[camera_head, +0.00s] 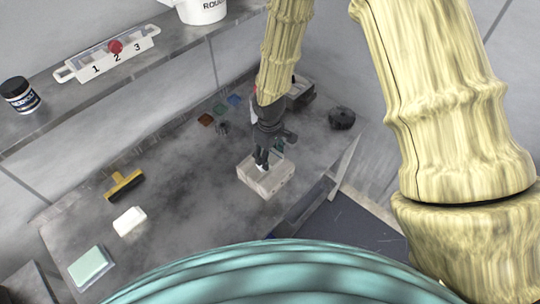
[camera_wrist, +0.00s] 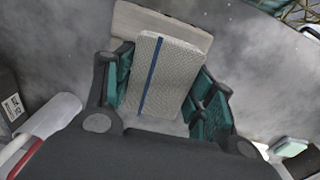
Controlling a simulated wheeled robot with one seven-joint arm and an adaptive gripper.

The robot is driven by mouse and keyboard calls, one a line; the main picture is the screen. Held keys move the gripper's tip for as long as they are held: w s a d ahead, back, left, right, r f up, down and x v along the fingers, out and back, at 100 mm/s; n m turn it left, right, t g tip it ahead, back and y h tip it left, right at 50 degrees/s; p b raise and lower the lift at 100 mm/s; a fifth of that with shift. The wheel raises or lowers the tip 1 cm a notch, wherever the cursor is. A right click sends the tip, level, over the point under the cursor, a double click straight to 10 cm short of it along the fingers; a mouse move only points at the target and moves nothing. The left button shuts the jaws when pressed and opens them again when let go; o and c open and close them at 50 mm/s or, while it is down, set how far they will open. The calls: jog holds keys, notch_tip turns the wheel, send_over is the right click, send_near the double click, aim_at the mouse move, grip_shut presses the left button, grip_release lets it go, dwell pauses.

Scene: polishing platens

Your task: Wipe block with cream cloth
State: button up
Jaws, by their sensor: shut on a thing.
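My gripper (camera_head: 262,158) is over a pale block (camera_head: 268,184) towards the right of the grey table. In the wrist view my gripper (camera_wrist: 160,95) has its teal-padded fingers on either side of a pale woven cloth (camera_wrist: 168,72) with a blue stripe, and is shut on it. The cloth looks flat and pad-like. The beige block (camera_wrist: 190,28) shows beyond the cloth, which covers part of it. I cannot tell whether the cloth touches the block. In the head view the gripper hides most of the cloth.
On the table (camera_head: 190,185) are a yellow-handled tool (camera_head: 123,184), a white pad (camera_head: 130,221), a pale green pad (camera_head: 91,266) and a dark round object (camera_head: 341,118). A shelf behind holds a numbered rack (camera_head: 108,56) and a black jar (camera_head: 19,94). The table's middle is clear.

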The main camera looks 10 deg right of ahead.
jog(key=shift+r+p, duration=1.45)
jog(key=shift+r, duration=0.9)
jog(key=shift+w+f, duration=0.1)
jog(key=shift+f, duration=0.05)
